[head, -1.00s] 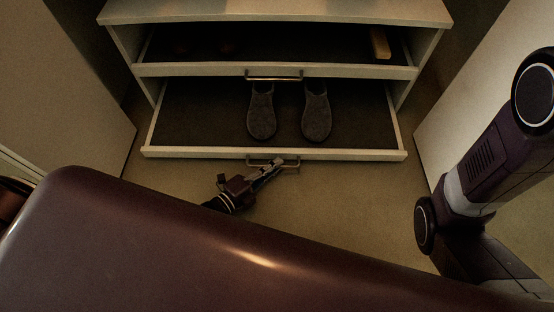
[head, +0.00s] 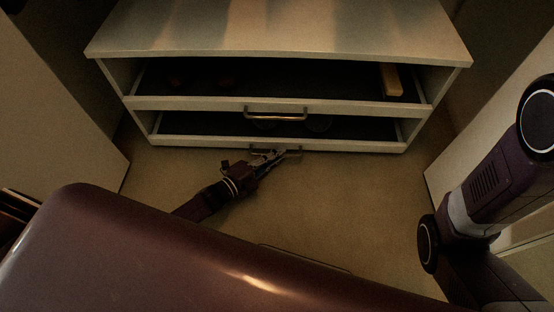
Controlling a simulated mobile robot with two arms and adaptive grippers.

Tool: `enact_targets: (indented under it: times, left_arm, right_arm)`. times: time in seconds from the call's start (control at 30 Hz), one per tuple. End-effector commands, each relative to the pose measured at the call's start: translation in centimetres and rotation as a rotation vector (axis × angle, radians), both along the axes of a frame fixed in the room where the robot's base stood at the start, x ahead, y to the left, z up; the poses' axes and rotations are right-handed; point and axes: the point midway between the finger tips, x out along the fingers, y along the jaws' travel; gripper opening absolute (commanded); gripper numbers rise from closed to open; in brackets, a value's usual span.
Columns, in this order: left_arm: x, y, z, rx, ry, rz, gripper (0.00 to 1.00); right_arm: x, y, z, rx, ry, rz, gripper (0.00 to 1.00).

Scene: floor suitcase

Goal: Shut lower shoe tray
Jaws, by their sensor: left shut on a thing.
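The lower shoe tray (head: 190,143) is a dark-lined drawer with a pale front in a low cabinet (head: 280,40). It is still out a little way, with its front just beyond the upper tray's front. My right gripper is out of view; only the right arm shows.
The upper tray (head: 200,104) is also out, with a metal handle (head: 275,115), dark shoes (head: 228,80) at left and a wooden item (head: 391,80) at right. White panels stand at left (head: 50,110) and right (head: 490,140).

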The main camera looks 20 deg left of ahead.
Motion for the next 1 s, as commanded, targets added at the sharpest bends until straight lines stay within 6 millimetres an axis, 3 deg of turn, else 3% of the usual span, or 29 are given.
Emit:
enact_targets:
  times: [0.37,0.4,0.57,1.0]
  left_arm:
    - [0.6,0.5,0.0,0.005,0.001,0.011,0.00]
    - [0.6,0.5,0.1,0.006,0.001,0.011,0.09]
    - [0.6,0.4,0.1,0.004,0.000,0.010,0.25]
    - [-0.5,0.7,0.1,0.002,0.001,0.005,0.25]
  right_arm:
    - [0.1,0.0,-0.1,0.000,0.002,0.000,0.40]
    - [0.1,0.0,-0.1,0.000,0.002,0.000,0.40]
    - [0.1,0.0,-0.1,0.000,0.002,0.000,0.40]
    - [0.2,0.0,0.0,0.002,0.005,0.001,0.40]
